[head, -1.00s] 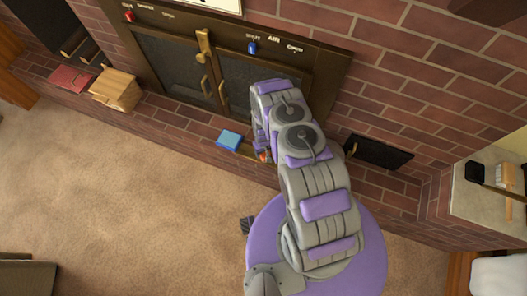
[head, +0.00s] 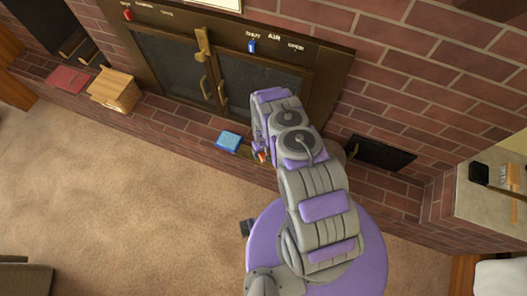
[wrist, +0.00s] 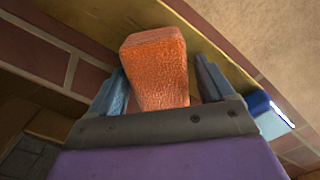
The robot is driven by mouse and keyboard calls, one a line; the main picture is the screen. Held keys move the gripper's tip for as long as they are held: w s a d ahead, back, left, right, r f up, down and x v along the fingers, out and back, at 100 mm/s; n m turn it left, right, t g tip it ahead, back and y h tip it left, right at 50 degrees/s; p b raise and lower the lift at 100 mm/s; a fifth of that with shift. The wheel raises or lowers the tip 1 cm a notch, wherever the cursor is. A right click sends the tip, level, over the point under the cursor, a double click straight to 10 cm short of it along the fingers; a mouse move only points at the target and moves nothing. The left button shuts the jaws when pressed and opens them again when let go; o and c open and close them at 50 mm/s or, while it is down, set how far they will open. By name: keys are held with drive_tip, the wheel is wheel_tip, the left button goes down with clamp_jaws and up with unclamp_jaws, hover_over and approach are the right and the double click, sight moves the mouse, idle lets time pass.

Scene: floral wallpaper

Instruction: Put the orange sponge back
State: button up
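The orange sponge (wrist: 155,67) stands out from between the two fingers of my gripper (wrist: 160,85) in the wrist view. The fingers sit close on both sides of it and appear shut on it, though a narrow gap shows at its upper right. In the head view my arm hides most of my gripper (head: 261,154), and only a small orange patch shows there. My gripper is at the brick hearth, just right of a blue sponge-like block (head: 229,141). A blue block also shows at the right in the wrist view (wrist: 268,115).
A brass-framed fireplace with closed glass doors (head: 168,68) stands behind the brick hearth (head: 180,121). A wooden box (head: 114,90) and a red book-like item (head: 68,79) lie at left. A dark wall opening (head: 381,153) is at right. The carpet (head: 130,190) is mostly clear.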

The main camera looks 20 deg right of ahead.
drive_tip(key=shift+o, duration=0.4)
drive_tip(key=shift+r, duration=0.15)
wheel_tip(320, 180, up, 32)
drive_tip(key=w+p, duration=0.2)
drive_tip(key=p, duration=0.1)
drive_tip(key=s+a+r, duration=0.1)
drive_tip(key=s+r, duration=0.2)
drive_tip(key=r, duration=0.6)
drive_tip(key=s+r, duration=0.3)
drive_tip(key=r, duration=0.6)
drive_tip(key=s+r+m+g, duration=0.1)
drive_tip(key=s+r, duration=1)
drive_tip(key=r, duration=0.1)
drive_tip(key=s+r, duration=0.4)
drive_tip(key=s, duration=0.5)
drive_tip(key=s+d+r, duration=0.1)
drive_tip(key=s+r, duration=0.3)
drive_tip(key=s, duration=0.6)
drive_tip(key=shift+m+g, duration=0.4)
